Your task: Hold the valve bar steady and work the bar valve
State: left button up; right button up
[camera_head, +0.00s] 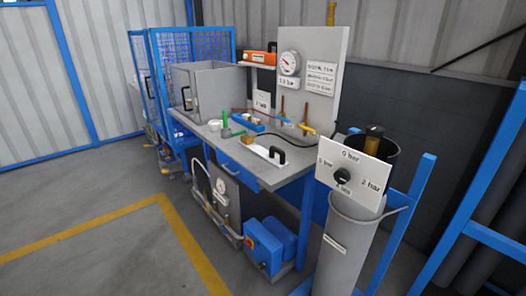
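A white valve panel (355,172) stands at the right, in front of a tall grey cylinder (350,245). Its labels read 0 bar at the top and 2 bar at the right, with further bar labels at the left and bottom that are too small to read surely. A black knob (343,176) sits in the panel's middle; which mark it points to I cannot tell. No separate valve bar can be made out. Neither of my grippers is in view, and nothing touches the panel or knob.
A workbench (222,146) with a grey box (203,91), small tools and a gauge board (312,75) stands left of the panel. A blue frame (490,240) stands at the right. The floor (85,240) at the front left is clear.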

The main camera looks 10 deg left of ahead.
aim_at(245, 132)
jog(key=i+j+z, duration=0.5)
jog(key=i+j, duration=0.25)
jog(key=j, duration=0.15)
